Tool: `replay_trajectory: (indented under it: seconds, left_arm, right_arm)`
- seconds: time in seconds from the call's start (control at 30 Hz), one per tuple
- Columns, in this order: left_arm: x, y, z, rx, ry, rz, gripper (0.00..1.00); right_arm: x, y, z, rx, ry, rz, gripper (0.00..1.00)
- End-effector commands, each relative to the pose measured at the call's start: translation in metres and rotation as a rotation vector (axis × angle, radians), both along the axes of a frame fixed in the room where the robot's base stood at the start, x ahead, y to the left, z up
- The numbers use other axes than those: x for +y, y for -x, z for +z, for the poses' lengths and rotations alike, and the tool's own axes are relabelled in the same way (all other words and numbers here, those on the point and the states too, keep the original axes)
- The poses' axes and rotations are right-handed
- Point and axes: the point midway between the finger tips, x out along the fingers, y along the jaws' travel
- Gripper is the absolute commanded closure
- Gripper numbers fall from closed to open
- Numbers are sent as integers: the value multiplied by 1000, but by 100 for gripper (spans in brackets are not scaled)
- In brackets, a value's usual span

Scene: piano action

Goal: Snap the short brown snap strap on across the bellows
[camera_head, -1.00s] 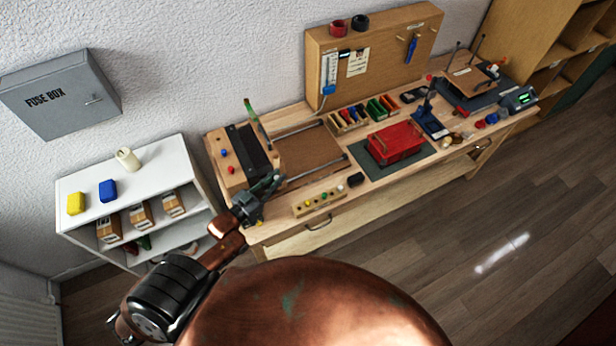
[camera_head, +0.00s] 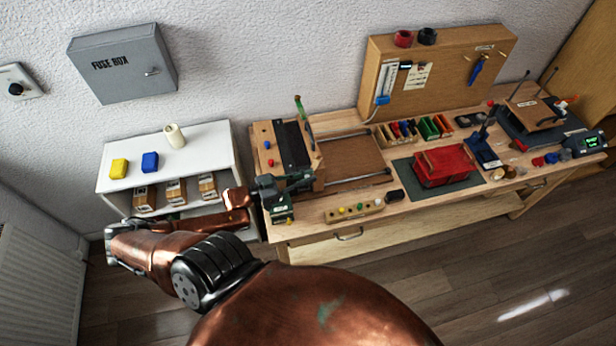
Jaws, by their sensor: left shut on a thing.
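The black bellows (camera_head: 293,145) appears as a dark band on the wooden block at the left end of the workbench. My left gripper (camera_head: 298,185) is at the front of this block, on the near side of the bellows. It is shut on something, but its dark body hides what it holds. I cannot make out the short brown snap strap anywhere. A green-handled tool (camera_head: 300,110) stands upright beside the far end of the bellows. My right gripper is out of view.
A red box (camera_head: 444,165) sits on a green mat right of the bare brown panel (camera_head: 355,163). A wooden strip with colored knobs (camera_head: 355,211) lies at the bench's front edge. A white shelf (camera_head: 200,145) stands left of the bench.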

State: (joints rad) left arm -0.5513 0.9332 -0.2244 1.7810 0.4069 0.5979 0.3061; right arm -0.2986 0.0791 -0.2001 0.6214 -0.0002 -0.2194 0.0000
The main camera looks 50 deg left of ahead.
Motion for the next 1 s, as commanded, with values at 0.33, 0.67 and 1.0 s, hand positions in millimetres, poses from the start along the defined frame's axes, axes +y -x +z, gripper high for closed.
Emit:
replay_trajectory:
  seconds: [0.33,0.67,1.0]
  left_arm:
    - [1,0,0,1,-1,2,74]
    - [0,0,0,1,0,1,67]
    - [16,38,-2,6,-1,3,67]
  right_arm:
    - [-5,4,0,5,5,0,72]
    - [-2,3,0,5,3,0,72]
    - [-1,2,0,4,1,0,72]
